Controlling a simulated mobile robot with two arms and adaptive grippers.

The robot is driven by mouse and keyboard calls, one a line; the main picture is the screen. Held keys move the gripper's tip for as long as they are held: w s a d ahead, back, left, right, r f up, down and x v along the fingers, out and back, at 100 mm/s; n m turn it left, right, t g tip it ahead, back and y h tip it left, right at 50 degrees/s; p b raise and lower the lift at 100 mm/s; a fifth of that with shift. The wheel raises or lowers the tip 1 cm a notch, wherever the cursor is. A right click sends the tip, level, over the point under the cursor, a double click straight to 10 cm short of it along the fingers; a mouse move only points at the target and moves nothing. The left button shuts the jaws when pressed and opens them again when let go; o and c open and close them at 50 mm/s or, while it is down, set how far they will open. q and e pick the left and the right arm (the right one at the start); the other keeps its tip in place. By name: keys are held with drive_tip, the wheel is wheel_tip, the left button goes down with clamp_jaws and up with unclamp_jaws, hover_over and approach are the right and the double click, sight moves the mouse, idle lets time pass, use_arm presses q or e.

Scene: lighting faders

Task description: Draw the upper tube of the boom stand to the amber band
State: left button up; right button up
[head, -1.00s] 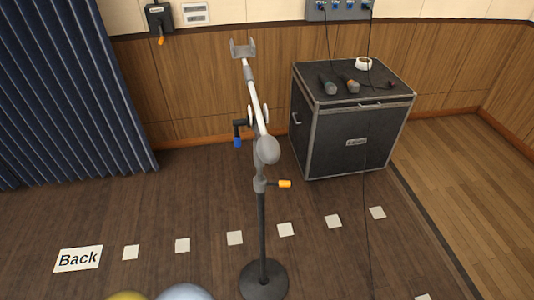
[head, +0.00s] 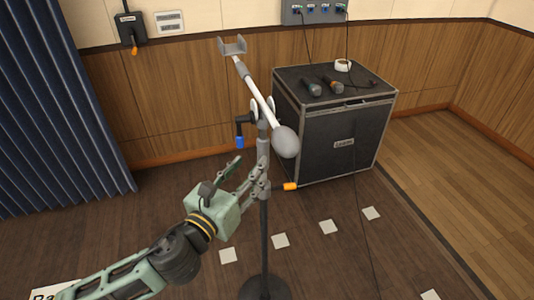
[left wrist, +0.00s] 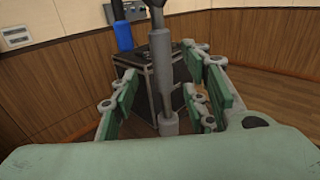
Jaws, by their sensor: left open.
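The boom stand stands upright on the floor, with a black lower tube (head: 264,235), a collar with an orange lever (head: 290,186) and a grey upper tube (head: 263,148). No amber band can be made out. A white boom (head: 259,99) slants across the top, with a grey cradle at its far end, a rounded grey weight (head: 286,142) at its near end and a blue-handled crank (head: 240,142) beside the clamp. My left gripper (head: 250,168) is open just above the collar; in the left wrist view its fingers lie either side of the upper tube (left wrist: 159,52). My right gripper is out of view.
A black flight case (head: 335,140) with microphones and a tape roll (head: 342,65) stands behind the stand to the right. A dark blue curtain (head: 60,110) hangs at left. White floor markers (head: 280,241) lie around the base. The floor at right is clear.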

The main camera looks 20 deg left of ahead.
sight(260, 154)
use_arm(q)
drive_tip(key=shift+w+d+r, duration=0.15)
drive_tip(key=shift+r, duration=0.15)
drive_tip(key=w, duration=0.3)
drive_tip(key=w+d+p, duration=0.1)
drive_tip(key=w, duration=0.3)
drive_tip(key=shift+w+d+f, duration=0.1)
drive_tip(key=shift+w+d, duration=0.05)
drive_tip(key=shift+d, duration=0.05)
clamp_jaws()
